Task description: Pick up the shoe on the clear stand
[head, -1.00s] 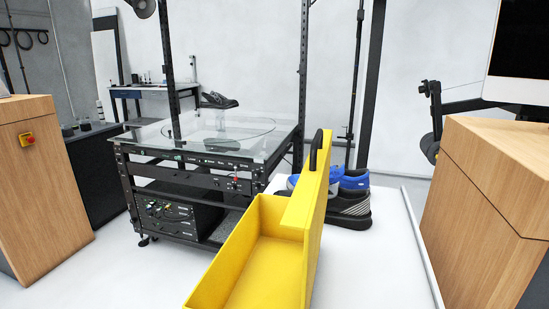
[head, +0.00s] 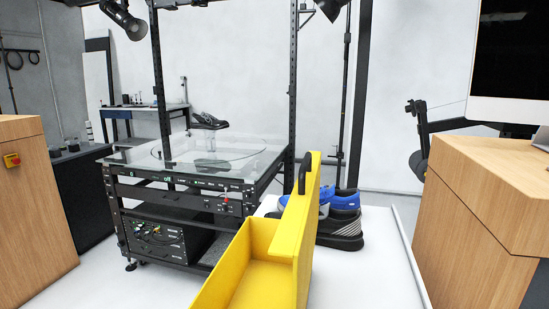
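A dark shoe (head: 207,119) sits on top of a small clear stand (head: 211,127) above the glass turntable table (head: 240,152), toward its back. The stand is faint and its lower part is hard to make out against the glass. A dark patch that looks like the shoe's reflection shows in the glass below. My gripper is not in view, so its state cannot be seen.
A yellow open box (head: 262,268) with a tall side and black handle stands in front. Several shoes (head: 342,222) are on the white floor behind it. A wooden desk with a monitor (head: 508,58) is at right; a wooden cabinet (head: 32,215) is at left. Black posts rise by the table.

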